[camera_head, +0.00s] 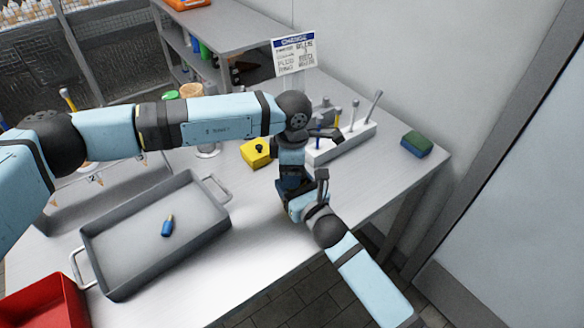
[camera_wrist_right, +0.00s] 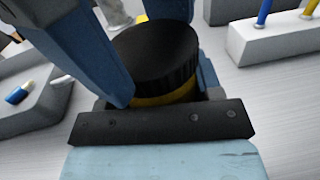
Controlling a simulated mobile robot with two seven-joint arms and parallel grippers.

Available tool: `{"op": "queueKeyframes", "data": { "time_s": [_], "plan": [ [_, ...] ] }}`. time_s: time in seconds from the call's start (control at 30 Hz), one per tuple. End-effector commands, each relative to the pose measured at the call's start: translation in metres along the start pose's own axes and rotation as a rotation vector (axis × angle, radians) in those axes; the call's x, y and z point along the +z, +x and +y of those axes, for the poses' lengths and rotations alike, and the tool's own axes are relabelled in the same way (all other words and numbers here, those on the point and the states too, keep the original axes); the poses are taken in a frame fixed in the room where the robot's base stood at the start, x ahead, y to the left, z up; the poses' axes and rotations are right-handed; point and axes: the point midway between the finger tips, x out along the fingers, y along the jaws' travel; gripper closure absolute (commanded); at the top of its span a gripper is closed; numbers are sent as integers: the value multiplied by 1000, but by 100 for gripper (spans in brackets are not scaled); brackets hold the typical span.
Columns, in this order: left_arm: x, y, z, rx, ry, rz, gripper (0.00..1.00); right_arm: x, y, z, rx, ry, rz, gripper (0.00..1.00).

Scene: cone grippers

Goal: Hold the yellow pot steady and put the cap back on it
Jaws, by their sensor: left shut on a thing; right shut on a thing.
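In the right wrist view a ribbed black cap (camera_wrist_right: 155,52) sits tilted over the yellow pot (camera_wrist_right: 170,98), of which only a narrow band shows. I cannot tell whether the cap is fully seated. My right gripper (camera_head: 302,206) is shut on the pot, near the front edge of the table. My left gripper (camera_head: 288,188) comes down from above and is shut on the cap; blue finger parts show beside and behind the cap in the right wrist view. In the head view the grippers hide pot and cap.
A grey tray (camera_head: 112,272) with a blue capsule (camera_head: 167,225) lies left. A yellow block (camera_head: 252,155) with a black knob and a white tool rack (camera_head: 345,143) stand behind the grippers. A green-blue sponge (camera_head: 416,143) lies far right. A red bin (camera_head: 45,300) is at lower left.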

Motion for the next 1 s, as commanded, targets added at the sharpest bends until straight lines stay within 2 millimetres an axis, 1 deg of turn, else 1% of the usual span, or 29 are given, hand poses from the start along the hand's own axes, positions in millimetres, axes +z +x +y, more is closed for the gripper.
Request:
{"op": "queueKeyframes", "data": {
  "time_s": [0.13,0.17,0.2,0.23,0.27,0.57,0.67,0.9,1.0],
  "plan": [
    [0,-1,0,1,-2,-1,56,-1,0,0,0,0,2,100],
    [0,-1,0,1,-2,-1,28,-1,0,0,0,0,2,100],
    [0,-1,0,1,-2,-1,19,-1,0,0,0,0,2,100],
    [0,-1,0,1,-2,-1,12,-1,0,0,0,0,2,100],
    [0,-1,0,1,-2,-1,9,-1,0,0,0,0,2,100],
    [0,-2,0,1,-3,-1,9,-1,0,0,0,0,2,100],
    [0,-10,1,3,-3,-1,9,-1,0,0,0,1,2,100],
    [0,-41,1,3,-4,-1,9,-1,0,0,0,1,3,100],
    [0,-45,0,1,-4,0,9,-1,0,0,0,1,2,100]
  ]
}}
